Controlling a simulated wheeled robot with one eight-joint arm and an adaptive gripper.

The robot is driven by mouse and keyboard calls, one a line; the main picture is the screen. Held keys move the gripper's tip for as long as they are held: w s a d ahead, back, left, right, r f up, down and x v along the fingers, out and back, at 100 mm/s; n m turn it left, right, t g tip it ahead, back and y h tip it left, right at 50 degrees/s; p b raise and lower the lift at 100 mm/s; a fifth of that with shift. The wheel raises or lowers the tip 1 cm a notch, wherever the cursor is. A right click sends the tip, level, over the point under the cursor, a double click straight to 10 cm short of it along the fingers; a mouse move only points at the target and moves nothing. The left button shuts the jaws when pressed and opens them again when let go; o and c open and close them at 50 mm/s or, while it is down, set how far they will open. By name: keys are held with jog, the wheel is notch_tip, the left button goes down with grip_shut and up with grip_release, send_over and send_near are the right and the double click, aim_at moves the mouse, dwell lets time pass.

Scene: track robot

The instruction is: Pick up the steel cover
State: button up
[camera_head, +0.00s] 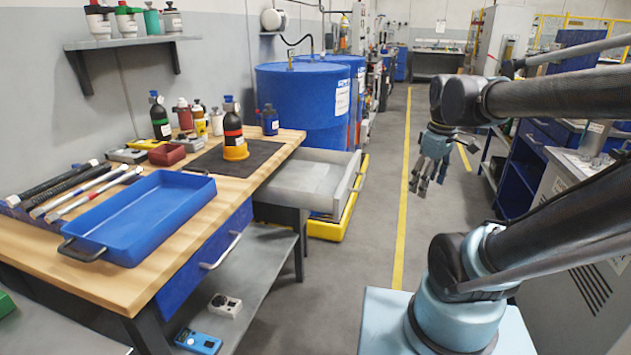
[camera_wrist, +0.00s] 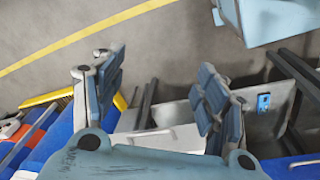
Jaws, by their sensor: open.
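I cannot tell for certain which thing is the steel cover. A light grey, shallow, tray-shaped piece (camera_head: 310,178) is at the far end of the workbench, above a yellow base; a pale grey piece, probably the same one, shows between my fingers in the wrist view (camera_wrist: 165,137). My gripper (camera_head: 424,182) hangs fingers down over the aisle, right of the bench and apart from it. In the wrist view its fingers (camera_wrist: 155,92) are spread wide with nothing between them.
The wooden workbench (camera_head: 110,290) carries a blue tray (camera_head: 140,218), bottles and hand tools. A blue meter (camera_head: 198,341) lies on its lower shelf. Blue drums (camera_head: 300,95) stand behind. The aisle floor by the yellow line (camera_head: 404,190) is clear; cabinets stand right.

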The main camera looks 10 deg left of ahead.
jog(key=w+a+r+n, duration=0.5)
jog(key=w+a+n, duration=0.1)
jog(key=a+n, duration=0.1)
notch_tip(320, 180, up, 3)
jog(key=n+g, duration=0.2)
jog(key=n, duration=1.6)
send_over(315, 177)
notch_tip(315, 177, down, 17)
jog(key=shift+s+r, duration=0.1)
jog(key=c, duration=1.2)
